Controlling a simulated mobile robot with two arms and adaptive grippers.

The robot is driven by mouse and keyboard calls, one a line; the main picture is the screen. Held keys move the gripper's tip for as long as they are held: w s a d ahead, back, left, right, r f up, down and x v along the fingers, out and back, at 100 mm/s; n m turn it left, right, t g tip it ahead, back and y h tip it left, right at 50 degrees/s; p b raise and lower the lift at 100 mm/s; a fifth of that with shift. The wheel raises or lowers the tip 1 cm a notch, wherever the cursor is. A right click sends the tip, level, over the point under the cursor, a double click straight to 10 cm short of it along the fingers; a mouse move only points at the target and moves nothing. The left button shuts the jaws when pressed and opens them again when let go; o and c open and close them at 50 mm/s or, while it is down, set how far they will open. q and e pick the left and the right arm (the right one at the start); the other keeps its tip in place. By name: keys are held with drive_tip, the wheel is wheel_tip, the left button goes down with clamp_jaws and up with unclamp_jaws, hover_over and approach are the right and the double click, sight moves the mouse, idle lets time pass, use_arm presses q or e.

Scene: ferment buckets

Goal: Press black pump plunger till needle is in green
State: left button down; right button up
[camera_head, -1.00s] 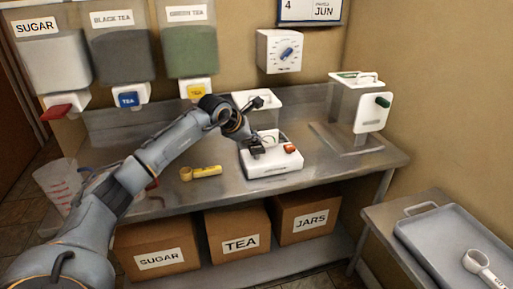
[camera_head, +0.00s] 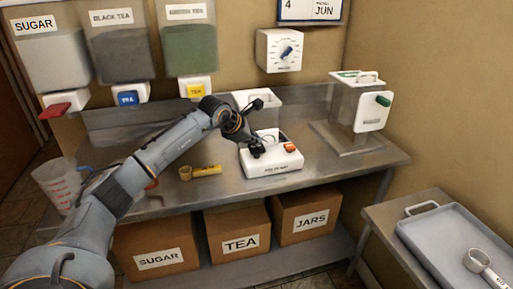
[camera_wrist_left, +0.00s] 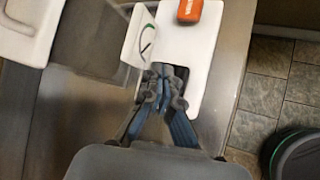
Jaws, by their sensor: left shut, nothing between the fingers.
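A white pump unit (camera_head: 270,169) with an orange-red block (camera_head: 290,147) on its top right stands on the steel counter. It also shows in the left wrist view (camera_wrist_left: 203,50), with the orange block (camera_wrist_left: 190,10) at the top. My left gripper (camera_head: 257,151) is over the left part of the unit, pointing down, fingers shut with nothing between them. In the left wrist view the shut fingertips (camera_wrist_left: 165,85) are over a dark area of the unit. The black plunger cannot be told apart from the dark fingers. My right gripper is out of view.
A clear-walled container with a white front (camera_head: 372,112) stands right of the unit. A wall dial (camera_head: 280,50) hangs above. The counter's front middle is clear.

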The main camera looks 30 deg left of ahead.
sight(255, 148)
use_arm(q)
drive_tip(key=shift+f+b, duration=0.6)
drive_tip(key=shift+f, duration=0.2)
idle(0.7)
drive_tip(key=shift+s+f+b, duration=0.1)
drive_tip(key=shift+f+b, duration=0.55)
drive_tip(key=shift+f, duration=0.35)
idle(0.5)
drive_tip(key=shift+r, duration=0.1)
drive_tip(key=shift+r+p, duration=1.3)
drive_tip(key=shift+r, duration=0.75)
drive_tip(key=shift+r, duration=0.1)
drive_tip(key=shift+r+p, duration=1.65)
drive_tip(key=shift+r, duration=0.75)
drive_tip(key=shift+r, duration=0.1)
